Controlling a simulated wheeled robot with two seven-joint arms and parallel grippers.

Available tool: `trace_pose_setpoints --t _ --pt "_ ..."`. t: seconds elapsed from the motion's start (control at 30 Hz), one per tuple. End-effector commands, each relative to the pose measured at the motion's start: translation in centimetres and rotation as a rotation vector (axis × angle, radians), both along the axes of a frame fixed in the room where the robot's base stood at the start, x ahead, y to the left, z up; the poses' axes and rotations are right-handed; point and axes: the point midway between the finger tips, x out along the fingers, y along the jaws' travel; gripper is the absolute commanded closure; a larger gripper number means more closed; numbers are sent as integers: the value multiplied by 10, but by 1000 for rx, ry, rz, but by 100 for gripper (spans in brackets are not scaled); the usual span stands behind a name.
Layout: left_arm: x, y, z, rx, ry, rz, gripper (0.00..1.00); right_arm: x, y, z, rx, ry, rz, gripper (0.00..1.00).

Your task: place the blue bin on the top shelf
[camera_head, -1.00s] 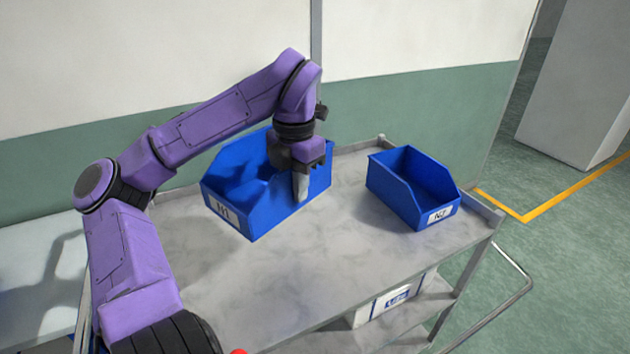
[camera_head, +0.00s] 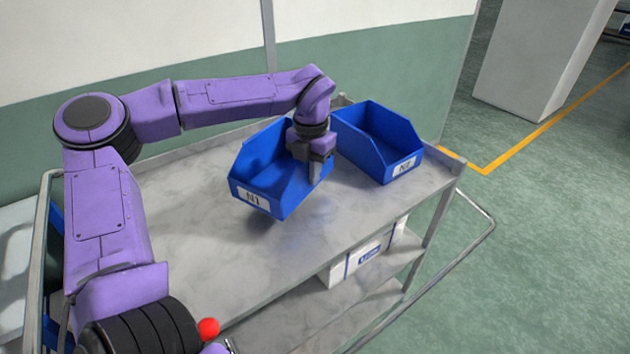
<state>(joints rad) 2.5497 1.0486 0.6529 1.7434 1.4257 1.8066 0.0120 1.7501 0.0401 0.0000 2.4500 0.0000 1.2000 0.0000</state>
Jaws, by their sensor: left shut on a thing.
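The blue bin labelled N1 (camera_head: 262,190) is over the grey top shelf (camera_head: 190,240) of a metal cart. My left gripper (camera_head: 314,172) is shut on the bin's right side wall, reaching down from above. The bin is about upright, with its label toward the front. A dark shadow shows under its front edge; I cannot tell whether it touches the shelf. A second blue bin labelled N2 (camera_head: 385,165) stands on the shelf just to the right and behind. My right gripper is not in view.
A white box (camera_head: 345,266) sits on the lower shelf. A metal handle rail (camera_head: 478,240) juts out at the cart's right end. The wall (camera_head: 170,75) is close behind the cart. The top shelf is clear in front and at left.

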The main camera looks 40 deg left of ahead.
Motion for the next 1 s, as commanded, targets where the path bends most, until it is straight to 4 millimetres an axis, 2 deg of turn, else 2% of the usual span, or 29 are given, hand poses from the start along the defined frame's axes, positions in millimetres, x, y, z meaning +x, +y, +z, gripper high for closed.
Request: trace_pose_setpoints --t 0.17,0.33,0.7,0.73,0.8,1.0 --pt "15 -3 -18 2 2 0 100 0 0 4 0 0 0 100" --pt "14 -3 -45 -1 0 -2 100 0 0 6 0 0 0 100" --pt "14 -3 -51 -1 -2 -1 100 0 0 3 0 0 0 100" --pt "14 -3 -51 -1 -1 -1 85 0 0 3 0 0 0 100" --pt "14 -3 -50 -1 -1 -1 66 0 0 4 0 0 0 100" --pt "14 -3 -50 -1 -1 -1 66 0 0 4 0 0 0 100"
